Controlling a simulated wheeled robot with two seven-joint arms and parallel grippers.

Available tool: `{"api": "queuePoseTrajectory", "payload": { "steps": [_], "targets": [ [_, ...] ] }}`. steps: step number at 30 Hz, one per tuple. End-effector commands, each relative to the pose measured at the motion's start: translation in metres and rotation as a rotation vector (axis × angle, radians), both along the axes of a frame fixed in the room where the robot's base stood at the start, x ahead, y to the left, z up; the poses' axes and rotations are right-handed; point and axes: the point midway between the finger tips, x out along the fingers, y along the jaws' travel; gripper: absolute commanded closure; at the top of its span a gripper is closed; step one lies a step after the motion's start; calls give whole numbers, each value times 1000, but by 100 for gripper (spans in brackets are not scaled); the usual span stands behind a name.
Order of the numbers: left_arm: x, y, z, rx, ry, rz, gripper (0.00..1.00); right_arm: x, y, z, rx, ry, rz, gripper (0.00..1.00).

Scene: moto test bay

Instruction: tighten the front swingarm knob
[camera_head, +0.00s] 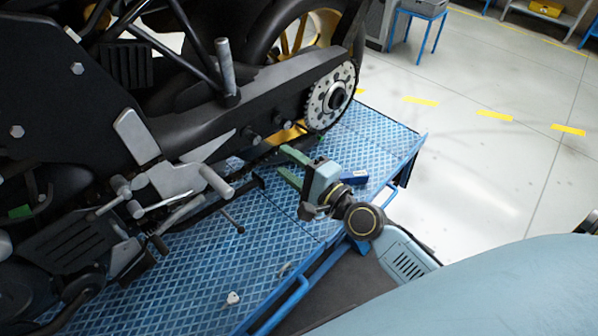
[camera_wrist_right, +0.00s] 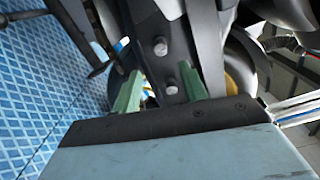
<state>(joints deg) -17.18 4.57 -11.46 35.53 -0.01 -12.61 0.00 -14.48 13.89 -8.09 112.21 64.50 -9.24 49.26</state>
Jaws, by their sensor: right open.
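In the head view the front knob (camera_head: 250,133) is left of the rear knob (camera_head: 279,119), which sits nearer the sprocket. My right gripper (camera_head: 282,160) is open and empty, its two green fingers pointing toward the swingarm just below the knobs. In the right wrist view two grey knobs show ahead of the open right gripper (camera_wrist_right: 160,68), one above the other. The lower one appears between the fingers; I cannot tell which it is. Contact is not visible. My left gripper is out of view.
The motorcycle stands on a blue tread-plate platform (camera_head: 205,270) with a blue side rail. A footpeg (camera_head: 217,182) and levers jut out left of the gripper. A small blue object (camera_head: 355,177) lies beside my right wrist. Open floor lies to the right.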

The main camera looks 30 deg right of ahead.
Motion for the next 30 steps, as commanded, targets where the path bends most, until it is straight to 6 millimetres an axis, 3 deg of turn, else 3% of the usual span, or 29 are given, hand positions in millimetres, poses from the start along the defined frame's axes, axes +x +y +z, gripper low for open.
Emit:
{"api": "queuePoseTrajectory", "payload": {
  "steps": [7, 24, 27, 30],
  "targets": [
    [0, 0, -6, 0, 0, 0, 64, -24, -9, 0, -1, -1, -1, 57],
    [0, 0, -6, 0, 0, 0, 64, -26, -9, 0, -2, -1, 1, 57],
    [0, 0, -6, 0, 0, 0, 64, -30, -3, -2, -50, 3, 29, 57],
    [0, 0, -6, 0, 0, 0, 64, -43, 15, -9, -203, 10, 109, 57]
  ]
}}
